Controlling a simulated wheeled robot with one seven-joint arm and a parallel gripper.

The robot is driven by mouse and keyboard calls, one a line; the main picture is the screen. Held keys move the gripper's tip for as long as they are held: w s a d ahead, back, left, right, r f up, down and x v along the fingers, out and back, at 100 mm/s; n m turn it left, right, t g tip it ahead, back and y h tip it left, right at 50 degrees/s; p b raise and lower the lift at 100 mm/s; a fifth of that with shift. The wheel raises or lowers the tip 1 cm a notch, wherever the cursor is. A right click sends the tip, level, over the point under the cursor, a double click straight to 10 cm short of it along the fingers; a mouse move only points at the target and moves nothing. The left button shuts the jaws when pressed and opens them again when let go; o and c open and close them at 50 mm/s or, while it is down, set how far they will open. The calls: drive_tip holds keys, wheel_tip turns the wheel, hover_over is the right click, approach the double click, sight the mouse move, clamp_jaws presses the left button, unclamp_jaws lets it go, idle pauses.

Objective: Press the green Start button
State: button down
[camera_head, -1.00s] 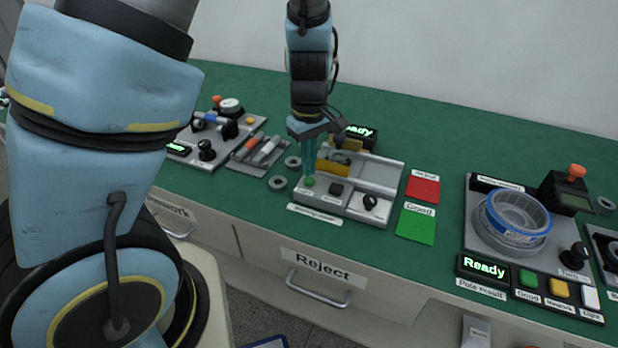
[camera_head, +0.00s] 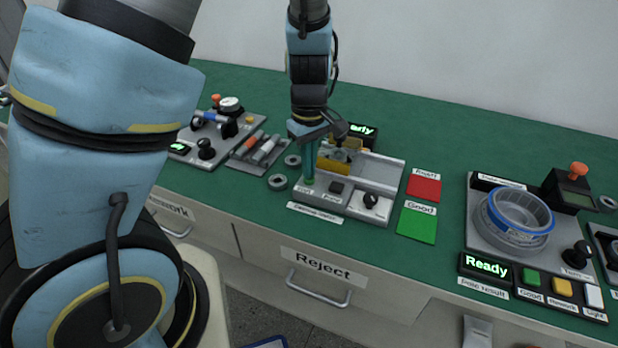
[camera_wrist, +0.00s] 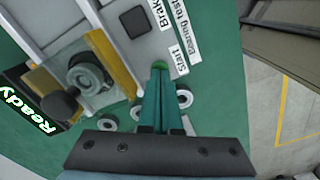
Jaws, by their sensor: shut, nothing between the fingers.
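The green Start button (camera_wrist: 160,64) is on the front left corner of the grey bearing test station (camera_head: 385,178). In the wrist view it shows just past the tips of my gripper, beside the Start label (camera_wrist: 178,60). My gripper (camera_head: 309,180) is shut and empty, pointing down, with its teal fingertips at the button. The fingers hide most of the button in the head view. I cannot tell whether the tips touch it or hover just above.
A dark square Brake button (camera_wrist: 135,22) and a black knob (camera_head: 370,200) are on the same station. A Ready display (camera_wrist: 28,108) stands behind it. Loose rings (camera_head: 278,182) lie to the left. Red (camera_head: 424,188) and green (camera_head: 417,225) pads lie to the right.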

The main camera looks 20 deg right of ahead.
drive_tip(key=shift+f, duration=0.45)
drive_tip(key=shift+r, duration=0.15)
wheel_tip(320, 180, up, 14)
drive_tip(key=p, duration=1.3)
drive_tip(key=shift+a, duration=0.1)
drive_tip(key=a+r+m+b, duration=0.2)
drive_tip(key=a, duration=1)
drive_tip(key=w+a+r+m+t+b, duration=0.1)
drive_tip(key=a+r+m+b, duration=0.1)
drive_tip(key=a, duration=1.1)
drive_tip(key=shift+r+m+t+b, duration=0.15)
drive_tip(key=shift+m+t+b, duration=0.15)
drive_tip(key=shift+b, duration=0.25)
drive_tip(key=shift+w+a, duration=0.1)
drive_tip(key=shift+w, duration=0.05)
idle(2.2)
